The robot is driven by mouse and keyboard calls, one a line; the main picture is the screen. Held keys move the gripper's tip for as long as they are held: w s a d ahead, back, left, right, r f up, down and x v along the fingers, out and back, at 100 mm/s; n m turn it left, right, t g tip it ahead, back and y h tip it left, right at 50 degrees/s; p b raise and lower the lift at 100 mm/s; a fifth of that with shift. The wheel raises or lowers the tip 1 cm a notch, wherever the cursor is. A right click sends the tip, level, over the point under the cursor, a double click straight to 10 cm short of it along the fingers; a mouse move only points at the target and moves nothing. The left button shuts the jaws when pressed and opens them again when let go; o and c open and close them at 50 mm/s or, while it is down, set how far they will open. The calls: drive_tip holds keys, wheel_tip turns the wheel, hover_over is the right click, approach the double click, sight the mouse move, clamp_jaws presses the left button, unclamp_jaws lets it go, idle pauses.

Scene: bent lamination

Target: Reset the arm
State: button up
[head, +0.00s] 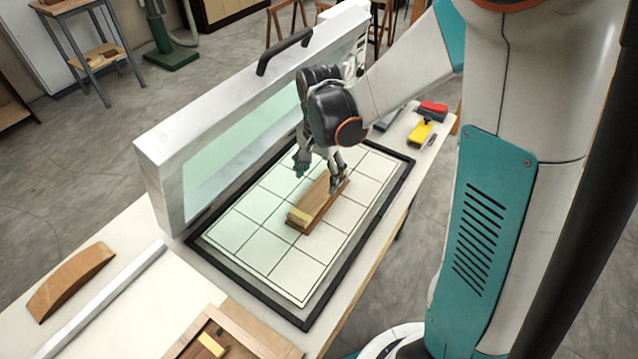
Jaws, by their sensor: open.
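My gripper (320,168) is open and points down over the far end of a wooden piece on the gridded white board. Its fingers are spread on either side near that end; I cannot tell if they touch the wood. My arm reaches in from the upper right.
A hinged grey lid with a glass pane and black handle (284,51) stands raised behind the board. A curved wooden piece (72,279), a pale bar (100,300) and a wooden tray (262,343) are at the near left. Yellow (420,133) and red (433,108) tools lie at the far right.

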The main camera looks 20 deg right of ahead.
wheel_tip(320, 180, up, 7)
drive_tip(key=s+r+n+t, duration=0.3)
drive_tip(key=s+r+n, duration=0.1)
drive_tip(key=s, duration=0.3)
drive_tip(key=s+r+n+t, duration=0.4)
drive_tip(key=s+n, duration=0.2)
drive_tip(key=s, duration=0.2)
drive_tip(key=shift+r+n, duration=0.25)
drive_tip(key=shift+n, duration=0.05)
idle(0.8)
